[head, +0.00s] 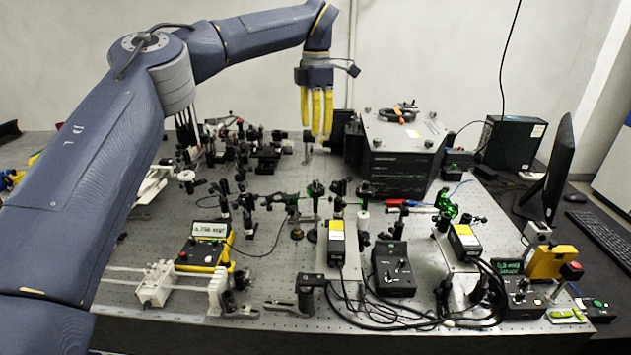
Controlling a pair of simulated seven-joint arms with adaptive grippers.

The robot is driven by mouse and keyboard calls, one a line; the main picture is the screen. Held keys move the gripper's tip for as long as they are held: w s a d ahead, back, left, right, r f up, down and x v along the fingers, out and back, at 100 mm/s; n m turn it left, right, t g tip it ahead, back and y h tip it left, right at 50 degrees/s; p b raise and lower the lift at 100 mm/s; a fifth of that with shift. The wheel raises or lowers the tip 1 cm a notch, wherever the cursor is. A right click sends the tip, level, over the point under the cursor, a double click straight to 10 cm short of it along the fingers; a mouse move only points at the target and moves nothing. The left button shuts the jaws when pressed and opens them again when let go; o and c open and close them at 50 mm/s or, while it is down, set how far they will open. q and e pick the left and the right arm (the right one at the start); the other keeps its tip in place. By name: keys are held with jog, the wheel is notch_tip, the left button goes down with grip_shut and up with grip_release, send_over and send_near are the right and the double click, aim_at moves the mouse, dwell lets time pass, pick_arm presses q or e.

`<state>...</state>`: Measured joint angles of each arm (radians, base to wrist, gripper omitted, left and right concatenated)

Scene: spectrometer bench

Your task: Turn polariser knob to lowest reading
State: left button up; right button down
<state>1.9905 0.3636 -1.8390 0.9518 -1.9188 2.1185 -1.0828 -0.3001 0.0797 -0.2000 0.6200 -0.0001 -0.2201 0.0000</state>
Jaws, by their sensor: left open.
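My left arm reaches in from the left, and my left gripper (316,128) hangs with its yellow fingers pointing down over the back middle of the bench. The fingers look slightly apart, with nothing seen between them. A yellow-and-black meter (203,253) with a lit display stands at the front left; its digits are too small to read surely. A small green-lit display (509,267) is at the front right. Several small optic mounts on posts stand across the bench; I cannot tell which one carries the polariser knob. My right gripper is out of view.
A large grey box instrument (397,152) stands behind, right of the gripper. Two black-and-yellow modules (336,243) (464,243), a black control box (393,270) and loose cables crowd the front. A monitor (559,168) and keyboard (603,238) are at the right.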

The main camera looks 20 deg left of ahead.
aim_at(316, 181)
pick_arm(q)
notch_tip(316, 181, down, 16)
jog(key=shift+f, duration=0.15)
dwell(0.4)
grip_shut()
dwell(0.4)
